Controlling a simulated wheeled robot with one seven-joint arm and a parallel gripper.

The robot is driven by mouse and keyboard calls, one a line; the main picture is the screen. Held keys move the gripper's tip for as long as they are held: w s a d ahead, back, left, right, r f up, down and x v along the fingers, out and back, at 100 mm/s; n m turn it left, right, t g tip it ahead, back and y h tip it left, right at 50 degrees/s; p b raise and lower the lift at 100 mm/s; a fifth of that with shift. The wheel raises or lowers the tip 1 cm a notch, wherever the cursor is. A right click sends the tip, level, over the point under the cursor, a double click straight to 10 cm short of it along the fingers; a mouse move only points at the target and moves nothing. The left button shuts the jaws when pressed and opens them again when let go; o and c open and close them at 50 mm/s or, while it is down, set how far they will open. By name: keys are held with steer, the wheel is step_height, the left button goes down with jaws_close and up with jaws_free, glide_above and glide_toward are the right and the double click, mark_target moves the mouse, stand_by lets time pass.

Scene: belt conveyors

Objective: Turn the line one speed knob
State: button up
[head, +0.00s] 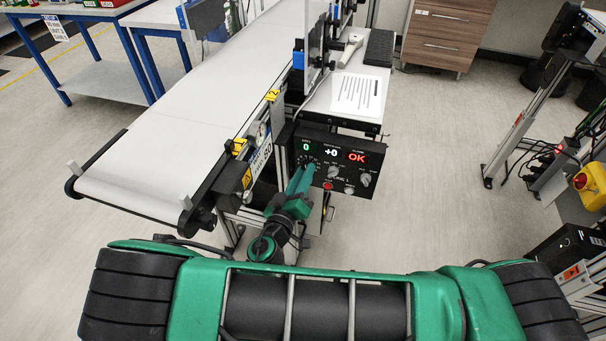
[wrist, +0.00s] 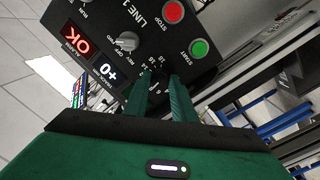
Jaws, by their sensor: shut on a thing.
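The line control panel (head: 345,180) is a black box at the side of the conveyor. In the wrist view it is upside down and reads "LINE 1" (wrist: 150,15). My gripper (head: 304,170) reaches the panel's left part, below a green display (head: 306,147) reading 0. In the wrist view my gripper's two green fingers (wrist: 165,82) are shut on the speed knob, among dial numbers such as 14, 16 and 18. The fingers hide the knob, so its pointer cannot be read.
Other grey knobs (head: 366,180) sit to the right on the panel. A grey selector (wrist: 126,41), red STOP button (wrist: 173,11) and green START button (wrist: 199,48) are close to the fingers. Displays read +0 and OK. The white conveyor belt (head: 190,110) runs at the left.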

steer(key=shift+a+f+n+y, duration=0.1)
steer(key=shift+n+y, duration=0.05)
steer(key=shift+n, duration=1.7)
steer(key=shift+a+n+y, duration=0.1)
steer(key=shift+n+y, duration=0.05)
steer(key=shift+n, duration=1.7)
steer(key=o, duration=1.1)
steer(key=shift+d, duration=0.15)
steer(key=shift+c, duration=0.2)
steer(key=v, duration=1.1)
steer(key=shift+f, duration=0.25)
